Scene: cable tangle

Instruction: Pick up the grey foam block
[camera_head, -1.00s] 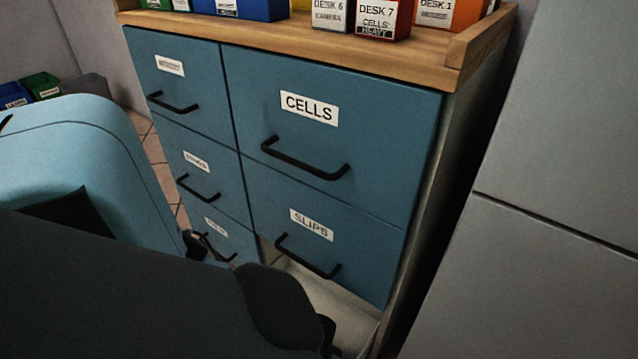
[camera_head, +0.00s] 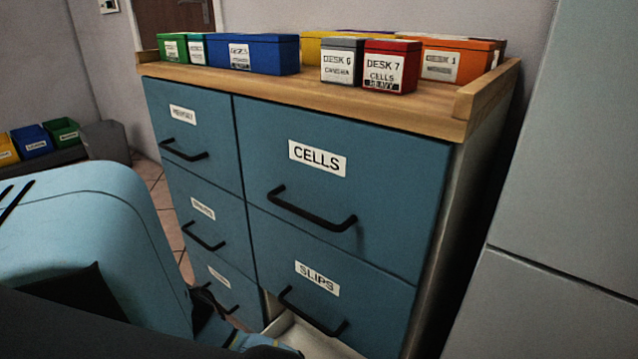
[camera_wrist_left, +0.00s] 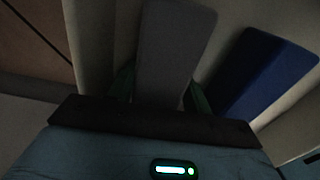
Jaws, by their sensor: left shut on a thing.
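The grey foam block (camera_wrist_left: 172,45) stands out between the fingers of my left gripper (camera_wrist_left: 160,88) in the left wrist view. The gripper is shut on it, with a dark green finger on each side. Around it is a pale, dim surface, seemingly the inside of a drawer. In the head view, my left arm reaches down towards the open bottom drawer (camera_head: 305,339) below the SLIPS drawer, and the block is hidden there. My right gripper is not in view.
A blue block (camera_wrist_left: 262,72) lies close to the right of the grey one. The blue cabinet (camera_head: 385,215) has closed drawers with black handles above the open one. Coloured boxes, including a red one (camera_head: 390,68), stand on its wooden top. A grey panel (camera_head: 560,150) stands at the right.

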